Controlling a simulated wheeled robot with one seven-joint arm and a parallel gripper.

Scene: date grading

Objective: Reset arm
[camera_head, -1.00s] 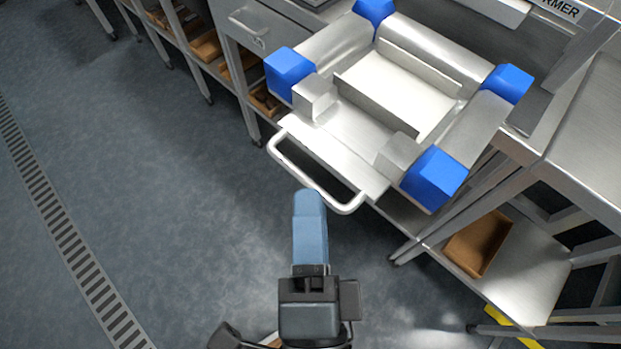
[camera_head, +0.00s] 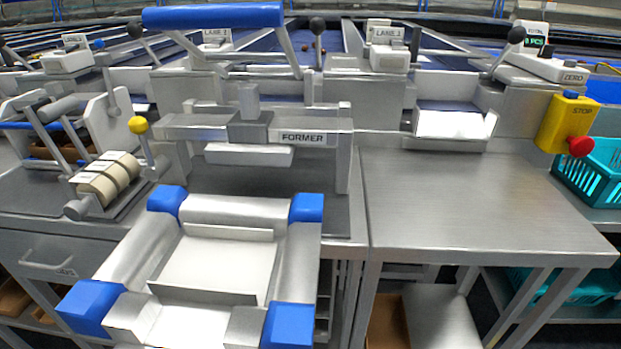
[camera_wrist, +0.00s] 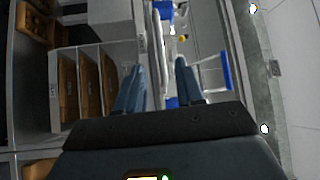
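My gripper (camera_wrist: 158,85) shows only in the wrist view. Its two blue-grey fingers are apart, and I see nothing held between them. A pale bar and blue-tipped parts lie beyond the fingers; I cannot tell how far off they are. In the head view neither my arm nor my gripper is visible. The metal tray-like fixture with blue corners (camera_head: 225,262) stands at the front edge of the bench, and its near end is cut off.
The former station (camera_head: 303,138) with its blue-handled lever (camera_head: 213,16) stands behind the fixture. A bare steel table (camera_head: 470,195) lies to the right, with a yellow stop box (camera_head: 568,124) and teal crate (camera_head: 598,172). Brown boxes (camera_wrist: 68,88) fill shelves at left in the wrist view.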

